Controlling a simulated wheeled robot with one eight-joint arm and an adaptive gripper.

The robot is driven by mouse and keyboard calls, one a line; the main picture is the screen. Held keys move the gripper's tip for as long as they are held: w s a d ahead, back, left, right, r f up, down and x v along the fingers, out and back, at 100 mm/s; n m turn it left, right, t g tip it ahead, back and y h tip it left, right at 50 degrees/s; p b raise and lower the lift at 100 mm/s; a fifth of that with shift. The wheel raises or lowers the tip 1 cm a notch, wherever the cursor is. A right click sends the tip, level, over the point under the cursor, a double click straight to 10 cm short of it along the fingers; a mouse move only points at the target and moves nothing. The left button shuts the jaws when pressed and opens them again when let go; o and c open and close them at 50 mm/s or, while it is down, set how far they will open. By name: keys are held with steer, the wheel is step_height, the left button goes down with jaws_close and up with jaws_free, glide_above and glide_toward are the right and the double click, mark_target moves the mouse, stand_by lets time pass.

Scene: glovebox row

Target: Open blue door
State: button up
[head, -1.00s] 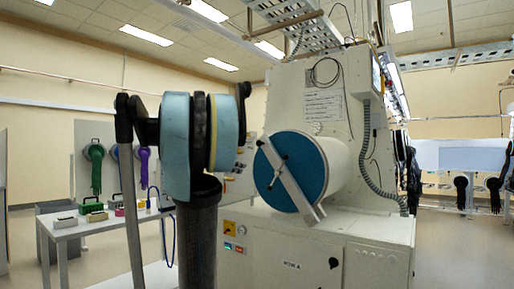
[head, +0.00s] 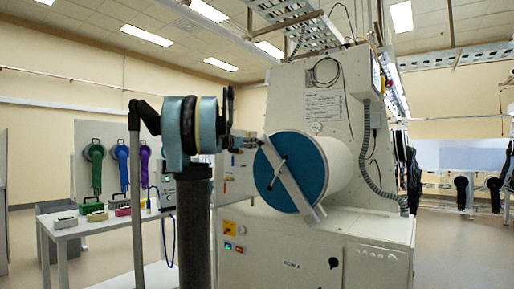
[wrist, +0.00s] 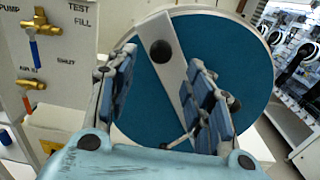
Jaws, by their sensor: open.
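The blue door (head: 312,172) is a round disc on the end of a white cylinder on the machine. It looks closed. A pale metal bar (head: 291,184) crosses it diagonally, with a small dark hub and lever near its middle. In the wrist view the blue door (wrist: 235,65) fills the middle, and the bar (wrist: 172,60) runs between my fingers, with a dark round knob at its upper part. My gripper (wrist: 162,65) is open, its padded fingers either side of the bar; contact cannot be told.
The white machine (head: 310,240) stands below and behind the door. A valve panel (wrist: 60,60) with brass valves is left of my gripper. A white table (head: 70,228) with small boxes stands at the left. Open floor (head: 460,255) lies at the right.

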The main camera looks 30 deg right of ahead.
mark_target(259, 144)
steer(key=x, duration=0.8)
steer(key=shift+w+d, duration=0.15)
steer(key=shift+d, duration=0.25)
jaws_close()
